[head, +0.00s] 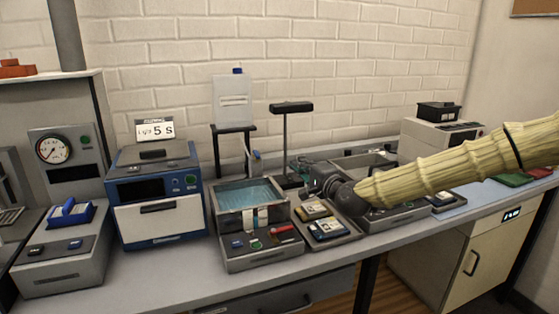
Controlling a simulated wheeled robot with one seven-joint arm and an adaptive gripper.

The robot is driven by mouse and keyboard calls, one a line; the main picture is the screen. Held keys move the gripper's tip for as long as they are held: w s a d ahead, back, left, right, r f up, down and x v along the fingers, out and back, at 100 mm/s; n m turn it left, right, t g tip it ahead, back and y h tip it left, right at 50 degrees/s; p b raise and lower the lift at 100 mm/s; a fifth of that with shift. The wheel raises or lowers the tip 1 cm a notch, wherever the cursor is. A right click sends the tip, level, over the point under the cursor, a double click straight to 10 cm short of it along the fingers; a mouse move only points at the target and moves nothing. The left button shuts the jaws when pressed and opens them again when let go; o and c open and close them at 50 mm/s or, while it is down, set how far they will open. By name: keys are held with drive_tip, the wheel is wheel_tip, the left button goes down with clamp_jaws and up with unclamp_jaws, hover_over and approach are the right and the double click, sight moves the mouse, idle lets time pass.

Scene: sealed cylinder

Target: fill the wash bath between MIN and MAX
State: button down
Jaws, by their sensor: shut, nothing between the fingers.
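The wash bath (249,211) looks to be the clear-walled tank of bluish liquid left of my gripper. Pale label strips are on its front wall; any MIN or MAX marks are too small to read. Its grey base (262,257) carries blue and green buttons and a red lever (281,229). A translucent bottle (233,102) with a blue cap stands on a dark stand behind the bath, with a thin tube coming down beside it. My gripper (314,183) is shut and empty, right of the bath and apart from it. My arm hides part of the bench behind it.
A tray with yellow-and-dark cassettes (325,228) lies right of the bath. A blue-and-white machine (158,195) stands left. A dark lamp-like post (285,145) and a metal sink (362,166) are behind my gripper. Only the bench's front strip is clear.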

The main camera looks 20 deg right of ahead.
sight(256, 154)
drive_tip(key=shift+w+a+p, duration=0.4)
drive_tip(key=shift+w+a, duration=0.6)
drive_tip(key=shift+w, duration=0.65)
drive_tip(key=shift+w+a+p, duration=0.4)
drive_tip(key=shift+w+a, duration=0.6)
drive_tip(key=shift+w, duration=0.65)
drive_tip(key=shift+w+a+p, duration=0.4)
drive_tip(key=shift+w+a, duration=0.6)
drive_tip(key=shift+w, duration=0.65)
